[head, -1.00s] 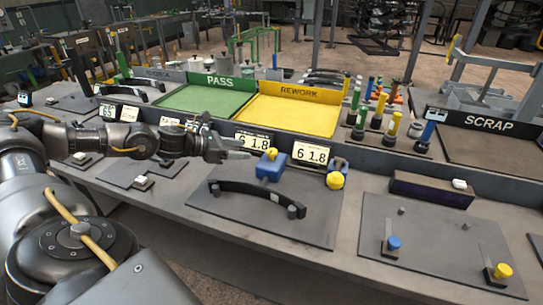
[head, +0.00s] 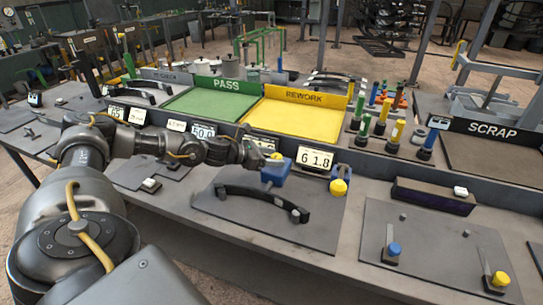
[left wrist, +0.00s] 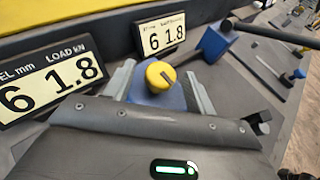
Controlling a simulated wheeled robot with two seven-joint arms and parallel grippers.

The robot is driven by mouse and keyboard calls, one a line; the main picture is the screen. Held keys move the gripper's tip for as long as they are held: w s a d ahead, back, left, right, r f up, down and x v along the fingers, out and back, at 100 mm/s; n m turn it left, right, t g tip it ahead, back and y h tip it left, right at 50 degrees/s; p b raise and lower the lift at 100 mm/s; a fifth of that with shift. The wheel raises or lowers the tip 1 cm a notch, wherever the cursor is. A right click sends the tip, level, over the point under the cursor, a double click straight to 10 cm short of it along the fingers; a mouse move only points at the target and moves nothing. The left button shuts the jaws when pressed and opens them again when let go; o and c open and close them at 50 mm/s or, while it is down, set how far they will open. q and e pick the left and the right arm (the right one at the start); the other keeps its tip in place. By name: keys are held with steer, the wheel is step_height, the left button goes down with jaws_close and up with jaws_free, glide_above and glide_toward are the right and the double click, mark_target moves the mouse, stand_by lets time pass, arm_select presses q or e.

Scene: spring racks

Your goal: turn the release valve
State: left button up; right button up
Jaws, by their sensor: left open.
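A blue block (head: 275,175) with a round yellow knob (head: 277,156) stands at the back of a grey plate, behind a dark curved leaf spring (head: 258,197). In the left wrist view the knob (left wrist: 160,77) has a dark slot, and its blue block (left wrist: 165,101) is partly hidden below it. My left gripper (head: 264,156) is open at this block, with one finger on each side of the knob in the wrist view; I cannot tell whether they touch it. My right gripper is not in view.
Number displays (head: 315,158) stand along the ledge behind the blocks; two read 6 and 1.8 in the wrist view. Green PASS (head: 210,102) and yellow REWORK (head: 297,118) trays lie behind. Upright coloured handles (head: 396,133) stand at the back right.

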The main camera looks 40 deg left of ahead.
arm_select(q)
steer(key=c, duration=1)
steer(key=shift+o, duration=0.2)
